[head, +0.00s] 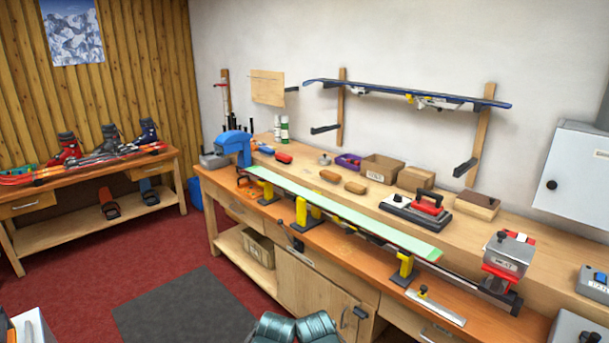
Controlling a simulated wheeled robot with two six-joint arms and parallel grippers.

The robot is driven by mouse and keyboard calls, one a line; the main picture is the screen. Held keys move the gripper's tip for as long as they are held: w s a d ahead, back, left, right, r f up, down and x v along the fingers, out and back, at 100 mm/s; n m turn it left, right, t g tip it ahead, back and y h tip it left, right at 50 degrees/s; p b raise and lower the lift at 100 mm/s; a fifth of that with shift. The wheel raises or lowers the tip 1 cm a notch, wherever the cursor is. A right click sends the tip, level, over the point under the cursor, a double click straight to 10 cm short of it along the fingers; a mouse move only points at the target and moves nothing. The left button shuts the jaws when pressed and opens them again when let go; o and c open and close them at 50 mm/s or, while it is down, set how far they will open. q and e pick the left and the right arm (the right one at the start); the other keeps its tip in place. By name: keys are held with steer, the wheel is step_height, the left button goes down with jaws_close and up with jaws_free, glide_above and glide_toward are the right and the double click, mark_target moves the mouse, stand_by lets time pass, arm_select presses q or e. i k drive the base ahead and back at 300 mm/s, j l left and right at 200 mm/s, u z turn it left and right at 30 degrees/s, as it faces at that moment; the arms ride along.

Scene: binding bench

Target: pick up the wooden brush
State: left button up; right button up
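Two small rounded brown wooden pieces lie side by side on the raised back shelf of the bench. One is the left piece (330,176) and the other is the right piece (355,187). They look like brushes or corks, but they are too small to tell. A wooden block with a dark side (477,206) lies further right on the same shelf and could also be a brush. Nothing touches any of these three pieces.
A long pale-green ski (345,211) lies on yellow vises along the bench front. A cardboard box (382,168), a purple tray (348,161) and a red-handled iron (428,203) stand near the wooden pieces. A grey box on a red stand (508,254) is at right.

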mark_target(331, 177)
steer(key=i+j+u, duration=0.35)
steer(key=i, duration=0.3)
steer(key=i+u, duration=0.35)
steer(key=i, duration=0.3)
steer(key=i+j+z, duration=0.1)
steer(key=i+z, duration=0.2)
steer(key=i, duration=0.2)
steer(key=i+j+z, duration=0.2)
steer(key=i+z, duration=0.15)
steer(key=i, duration=0.15)
steer(key=i+j+z, duration=0.3)
steer(key=i, duration=0.15)
